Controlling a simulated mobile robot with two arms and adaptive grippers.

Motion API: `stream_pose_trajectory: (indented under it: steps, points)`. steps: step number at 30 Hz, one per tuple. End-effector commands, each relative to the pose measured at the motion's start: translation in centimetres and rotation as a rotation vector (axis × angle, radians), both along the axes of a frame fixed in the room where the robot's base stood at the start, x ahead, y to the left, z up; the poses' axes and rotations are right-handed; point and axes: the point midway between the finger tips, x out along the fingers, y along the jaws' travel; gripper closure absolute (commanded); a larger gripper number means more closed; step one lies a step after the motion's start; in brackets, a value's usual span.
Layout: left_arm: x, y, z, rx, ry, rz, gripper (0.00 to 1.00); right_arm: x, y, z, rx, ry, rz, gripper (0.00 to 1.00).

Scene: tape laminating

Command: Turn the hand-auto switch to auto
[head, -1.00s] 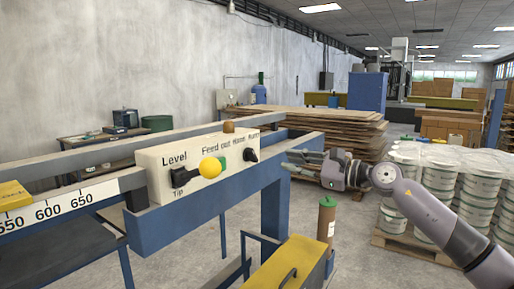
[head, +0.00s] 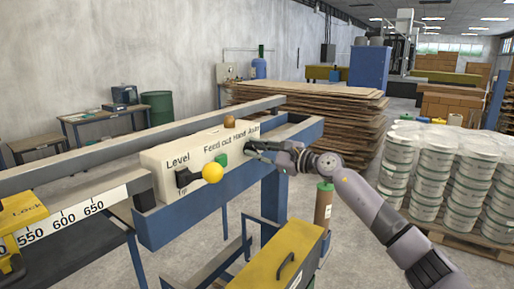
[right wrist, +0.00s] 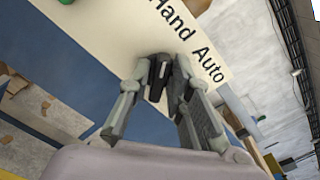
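The control box (head: 165,158) is cream-coloured and sits on the blue frame, with "Level", "Feed out" and "Hand Auto" labels. The black hand-auto switch (right wrist: 160,82) shows in the right wrist view below the "Hand" and "Auto" lettering. My right gripper (head: 252,148) is at the box's right end and largely hides the switch in the head view. In the right wrist view its two grey fingers (right wrist: 166,68) stand on either side of the switch. I cannot tell whether they press on it, or which label the switch points to. My left gripper is not in view.
A yellow ball-tipped lever (head: 212,172) and a green button (head: 221,159) are on the box, left of the switch. A blue rail (head: 205,208) runs below the box. A yellow cover (head: 275,262) stands in front. Stacked boards (head: 320,125) and white buckets (head: 420,165) are behind and right.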

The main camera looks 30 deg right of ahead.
Motion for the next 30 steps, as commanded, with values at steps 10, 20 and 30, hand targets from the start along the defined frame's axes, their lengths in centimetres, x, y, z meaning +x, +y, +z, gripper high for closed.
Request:
stream_pose_trajectory:
  steps: [10,20,30]
  points:
    - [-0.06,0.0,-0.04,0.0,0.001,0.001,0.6,-0.04,-0.02,-0.04,0.001,0.0,0.0,0.93]
    - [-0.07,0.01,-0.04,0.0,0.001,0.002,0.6,-0.05,-0.01,-0.03,0.001,0.0,0.0,1.0]
    - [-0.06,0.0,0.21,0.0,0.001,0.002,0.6,-0.05,-0.04,0.04,0.037,0.015,0.0,1.0]
